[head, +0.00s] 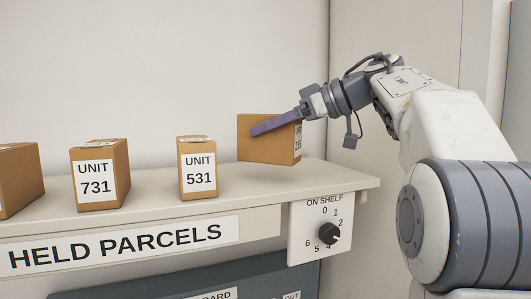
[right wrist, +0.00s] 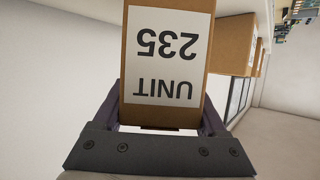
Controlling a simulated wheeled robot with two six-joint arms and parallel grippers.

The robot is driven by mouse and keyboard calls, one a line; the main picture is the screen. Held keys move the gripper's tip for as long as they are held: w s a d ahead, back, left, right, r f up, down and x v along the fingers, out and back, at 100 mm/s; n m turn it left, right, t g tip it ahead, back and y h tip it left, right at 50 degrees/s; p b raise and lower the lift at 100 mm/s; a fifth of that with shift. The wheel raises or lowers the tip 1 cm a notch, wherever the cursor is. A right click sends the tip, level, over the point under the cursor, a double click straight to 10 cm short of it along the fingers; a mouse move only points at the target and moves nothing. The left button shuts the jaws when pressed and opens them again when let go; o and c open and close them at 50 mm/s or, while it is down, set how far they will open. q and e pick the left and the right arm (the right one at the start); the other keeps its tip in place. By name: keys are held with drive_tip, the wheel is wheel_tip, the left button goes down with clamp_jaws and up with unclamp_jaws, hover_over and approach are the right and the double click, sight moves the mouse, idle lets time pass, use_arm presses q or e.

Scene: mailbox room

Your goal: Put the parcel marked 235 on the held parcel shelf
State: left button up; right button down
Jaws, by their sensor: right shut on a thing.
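The parcel marked 235 is a brown cardboard box (head: 262,149) at the right part of the held parcels shelf (head: 345,182). My right gripper (head: 276,124) is shut on it, its fingers along the box's sides. In the right wrist view the parcel (right wrist: 165,52) fills the space between the fingers, and its white label reads UNIT 235 upside down. In the head view the label is turned to the right and mostly edge-on. The parcel's bottom is at the level of the shelf's back part; I cannot tell whether it touches. My left gripper is not in view.
Parcels 531 (head: 197,168) and 731 (head: 99,176) stand on the shelf to the left, with another box (head: 18,178) at the left edge. An ON SHELF dial (head: 329,233) hangs at the shelf's front. Bare shelf lies right of parcel 531.

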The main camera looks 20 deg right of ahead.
sight(271, 146)
drive_tip(key=shift+s+a+f, duration=0.1)
drive_tip(key=shift+f, duration=1.75)
drive_tip(key=shift+f, duration=0.15)
unclamp_jaws()
drive_tip(key=shift+s+d+r+b, duration=0.2)
drive_tip(key=shift+d+b, duration=0.1)
drive_tip(key=shift+b, duration=0.05)
drive_tip(key=b+v, duration=0.1)
drive_tip(key=v, duration=1)
drive_tip(key=shift+s, duration=0.2)
drive_tip(key=shift+r, duration=0.15)
